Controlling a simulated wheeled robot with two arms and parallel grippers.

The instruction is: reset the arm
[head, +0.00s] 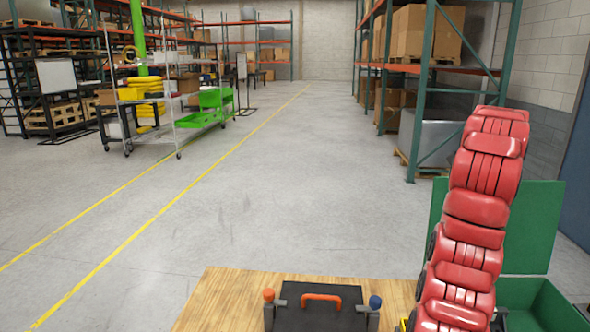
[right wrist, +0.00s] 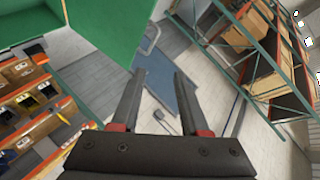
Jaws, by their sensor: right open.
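My right gripper (right wrist: 158,78) shows in the right wrist view. Its two dark fingers stand apart with nothing between them. The tilted background behind it shows floor and racks. I cannot see my right gripper in the head view, and my left gripper is in neither view. A dark fixture plate (head: 318,318) with an orange handle lies on the wooden table (head: 222,292) at the bottom of the head view. An orange knob (head: 268,295) stands at its left and a blue knob (head: 375,302) at its right. The bottom frame edge cuts off the fixture.
A tall column of red ribbed shells (head: 475,205) rises at the right, before a green box (head: 530,225). The green box also fills the upper left of the wrist view (right wrist: 105,25). A cart (head: 165,110) and pallet racks stand farther back. The middle floor is clear.

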